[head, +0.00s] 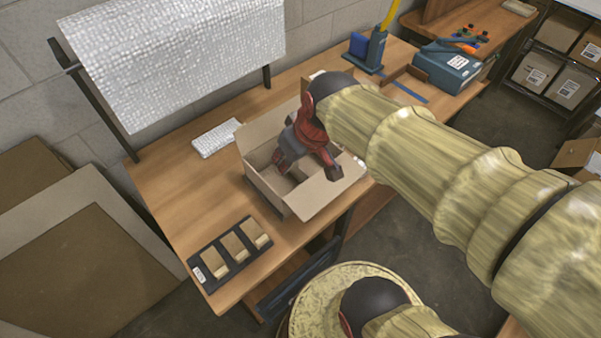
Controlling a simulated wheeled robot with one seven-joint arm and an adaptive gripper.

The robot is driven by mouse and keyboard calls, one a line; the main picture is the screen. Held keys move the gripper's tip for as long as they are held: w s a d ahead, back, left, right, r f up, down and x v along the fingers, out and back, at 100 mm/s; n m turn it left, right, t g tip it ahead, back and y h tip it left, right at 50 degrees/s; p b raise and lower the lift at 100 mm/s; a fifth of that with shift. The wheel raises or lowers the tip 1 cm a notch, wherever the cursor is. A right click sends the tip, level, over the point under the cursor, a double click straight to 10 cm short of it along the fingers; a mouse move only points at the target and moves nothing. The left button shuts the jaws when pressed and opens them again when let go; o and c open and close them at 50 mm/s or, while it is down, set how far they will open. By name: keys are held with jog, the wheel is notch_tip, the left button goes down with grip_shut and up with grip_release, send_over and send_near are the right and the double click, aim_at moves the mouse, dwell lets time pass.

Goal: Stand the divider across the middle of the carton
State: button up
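The carton (318,198) is an open brown cardboard box on the wooden table, with its flaps folded outward. My gripper (308,171) is over the carton's opening and reaches down into it. Its dark fingers look spread apart, with nothing clearly held between them. The gripper hides part of the carton's inside. Brown cardboard surfaces show below the fingers, but I cannot tell whether one of them is the divider or an inner wall. The divider is not clearly seen anywhere else.
A black tray (208,282) with several tan blocks lies at the table's front left. A white textured pad (216,138) lies behind the carton. A bubble-wrap roll (175,60) hangs at the back. A blue device (447,69) stands at the right.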

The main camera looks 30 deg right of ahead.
jog(key=s+a+r+m, duration=0.1)
jog(key=s+r, duration=0.2)
jog(key=s, duration=0.5)
jog(key=shift+a+r+t+h, duration=0.3)
jog(key=shift+a, duration=0.1)
